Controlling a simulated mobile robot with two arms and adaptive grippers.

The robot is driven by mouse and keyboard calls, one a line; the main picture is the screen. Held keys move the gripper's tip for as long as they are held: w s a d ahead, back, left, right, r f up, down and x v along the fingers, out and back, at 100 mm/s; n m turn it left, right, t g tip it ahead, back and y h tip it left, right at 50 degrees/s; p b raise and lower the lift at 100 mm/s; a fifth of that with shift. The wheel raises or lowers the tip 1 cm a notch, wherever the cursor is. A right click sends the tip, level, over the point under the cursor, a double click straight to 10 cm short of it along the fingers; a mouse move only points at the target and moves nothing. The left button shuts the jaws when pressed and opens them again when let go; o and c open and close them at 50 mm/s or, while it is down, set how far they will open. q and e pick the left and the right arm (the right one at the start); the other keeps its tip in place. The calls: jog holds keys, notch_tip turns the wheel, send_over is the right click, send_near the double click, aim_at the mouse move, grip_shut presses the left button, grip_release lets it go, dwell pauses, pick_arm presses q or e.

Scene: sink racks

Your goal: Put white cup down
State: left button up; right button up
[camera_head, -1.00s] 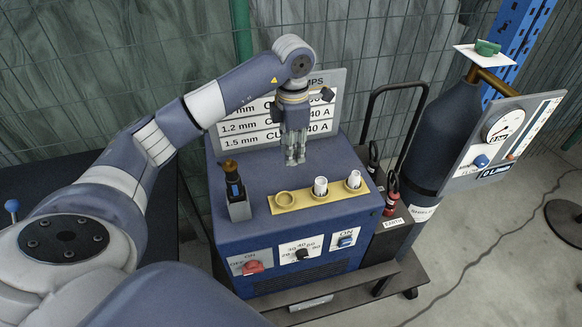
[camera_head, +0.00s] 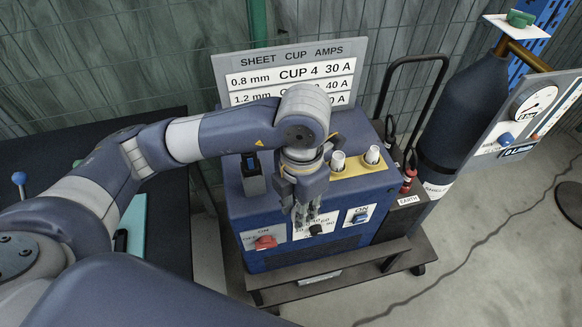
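Two small white cups, one (camera_head: 338,161) in the middle and one (camera_head: 373,154) on the right, stand upright on the yellow holder (camera_head: 356,168) on top of the blue machine. The left part of the holder is hidden behind my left arm. My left gripper (camera_head: 303,215) points down in front of the machine's front panel, just left of and nearer than the cups. No cup shows between its fingers. Its fingertips are small and dark, so I cannot tell whether they are open or shut. My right gripper is not in view.
The blue machine (camera_head: 345,240) has a red switch (camera_head: 265,243), a black knob (camera_head: 316,229) and a blue switch (camera_head: 360,216). A sign (camera_head: 290,75) stands behind it. A dark gas cylinder (camera_head: 463,110) is at right. A dark table (camera_head: 165,235) is at left.

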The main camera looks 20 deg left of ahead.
pick_arm(q)
jog(key=w+a+p, duration=0.1)
jog(key=w, duration=0.3)
jog(key=w+a+p, duration=0.1)
jog(key=w, duration=0.3)
jog(key=w+a+f+p, duration=0.1)
jog(key=w+a+p, duration=0.1)
jog(key=w, duration=0.2)
jog(key=shift+w, duration=0.4)
jog(key=shift+w+a+f, duration=0.15)
jog(key=shift+w, duration=0.35)
notch_tip(320, 180, down, 3)
jog(key=p, duration=0.2)
jog(key=shift+f+p, duration=0.1)
jog(key=shift+p, duration=0.2)
jog(key=shift+f+b, duration=0.35)
jog(key=o, duration=0.9)
jog(key=shift+o, duration=0.2)
jog(key=shift+r, duration=0.15)
